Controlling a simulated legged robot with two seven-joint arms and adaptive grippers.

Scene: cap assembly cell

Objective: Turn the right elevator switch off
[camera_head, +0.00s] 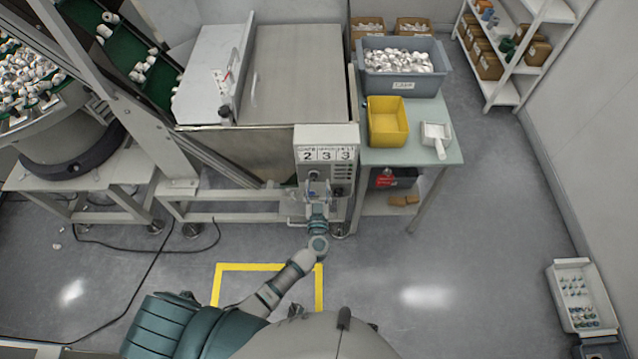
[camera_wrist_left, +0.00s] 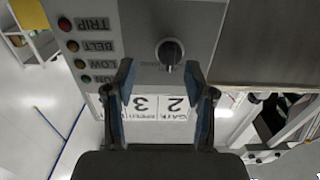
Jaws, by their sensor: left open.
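A grey control box (camera_head: 327,150) with a white "2 3 3" label stands at the front of the metal hopper. In the left wrist view its panel (camera_wrist_left: 205,28) appears upside down. A black rotary switch (camera_wrist_left: 169,52) sits on it, its handle roughly upright in the picture. My left gripper (camera_head: 314,192) is in front of the box's lower part. In the wrist view its two fingers (camera_wrist_left: 159,75) are open and empty, with the switch visible beyond and between their tips. I cannot tell whether they touch it. My right gripper is not in view.
Indicator lights (camera_wrist_left: 73,46) marked TRIP, BELT and LOW line the panel. A table (camera_head: 440,160) right of the box holds a yellow bin (camera_head: 387,122), a grey tub (camera_head: 440,72) and a white scoop (camera_head: 437,137).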

